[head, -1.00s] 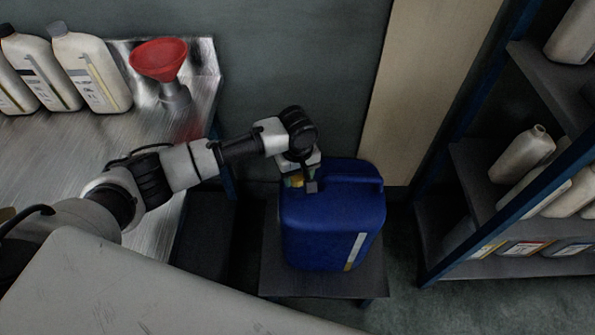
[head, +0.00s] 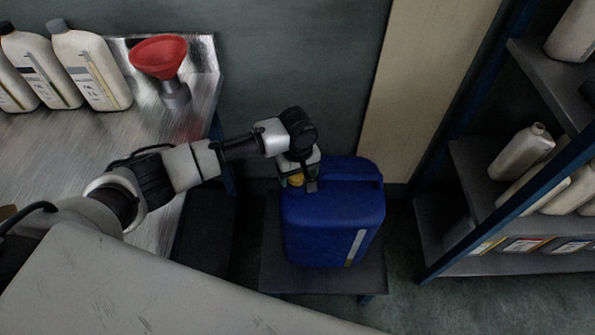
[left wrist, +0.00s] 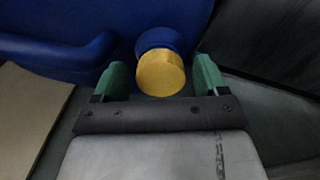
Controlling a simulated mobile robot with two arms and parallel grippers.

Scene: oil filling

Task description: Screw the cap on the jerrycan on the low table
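The blue jerrycan (head: 335,220) stands upright on the low table (head: 375,279). It also fills the top of the left wrist view (left wrist: 60,20). The yellow cap (left wrist: 161,73) is at the jerrycan's blue neck; how firmly it sits there I cannot tell. In the head view the left gripper (head: 298,183) is at the jerrycan's top left corner. My right gripper is not in view.
A metal workbench (head: 60,150) on the left holds several white bottles (head: 88,68) and a red funnel (head: 158,57). A shelf rack (head: 470,180) with more bottles stands on the right. Bare floor (head: 400,240) lies between the low table and the rack.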

